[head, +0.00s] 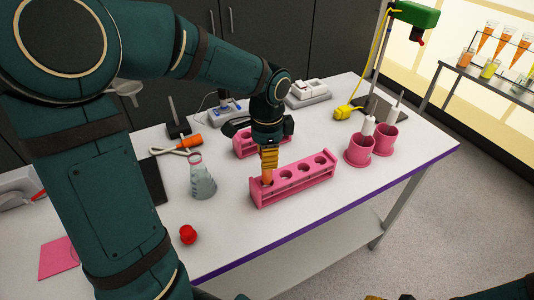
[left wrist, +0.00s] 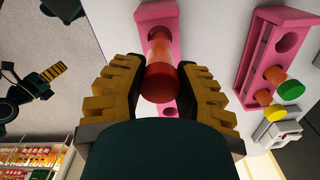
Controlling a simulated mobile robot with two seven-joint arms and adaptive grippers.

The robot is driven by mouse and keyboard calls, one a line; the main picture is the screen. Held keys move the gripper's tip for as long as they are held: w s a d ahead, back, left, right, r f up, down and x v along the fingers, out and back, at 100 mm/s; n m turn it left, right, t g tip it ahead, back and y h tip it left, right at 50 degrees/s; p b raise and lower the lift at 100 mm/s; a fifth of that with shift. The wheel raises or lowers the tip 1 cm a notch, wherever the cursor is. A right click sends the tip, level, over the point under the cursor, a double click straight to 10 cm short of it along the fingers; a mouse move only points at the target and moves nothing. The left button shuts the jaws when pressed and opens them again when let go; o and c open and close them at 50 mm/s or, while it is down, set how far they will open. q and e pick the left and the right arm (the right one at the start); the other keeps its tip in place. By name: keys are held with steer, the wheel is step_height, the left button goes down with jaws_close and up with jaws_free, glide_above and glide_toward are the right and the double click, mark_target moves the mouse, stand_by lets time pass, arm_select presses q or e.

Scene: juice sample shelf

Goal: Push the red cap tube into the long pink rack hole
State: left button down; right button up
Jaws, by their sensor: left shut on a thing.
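The long pink rack (head: 297,189) stands near the table's front edge, with several round holes along its top. My left gripper (head: 268,158) points down over the rack's left end. Its yellow fingers are shut on the red cap tube, whose orange body (head: 267,177) shows below them at the leftmost hole. The tube looks upright; how deep it sits I cannot tell. In the left wrist view the red cap (left wrist: 160,86) lies between the two fingers, with the long rack (left wrist: 156,13) beyond. My right gripper (left wrist: 48,76) shows small in that view, away from the rack; its jaw state is unclear.
A shorter pink rack (head: 244,146) stands behind the gripper; in the left wrist view it holds tubes with green (left wrist: 291,90) and yellow caps. A flask (head: 202,183) stands left, a red object (head: 188,235) at front left. Two pink cups (head: 359,151) stand right.

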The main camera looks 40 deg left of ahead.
arm_select(q)
steer(key=shift+f+b, duration=1.5)
steer(key=shift+f, duration=1.1)
stand_by(0.6)
steer(key=c, duration=0.7)
jaws_free()
steer(key=shift+o, duration=0.2)
steer(key=shift+r, duration=0.15)
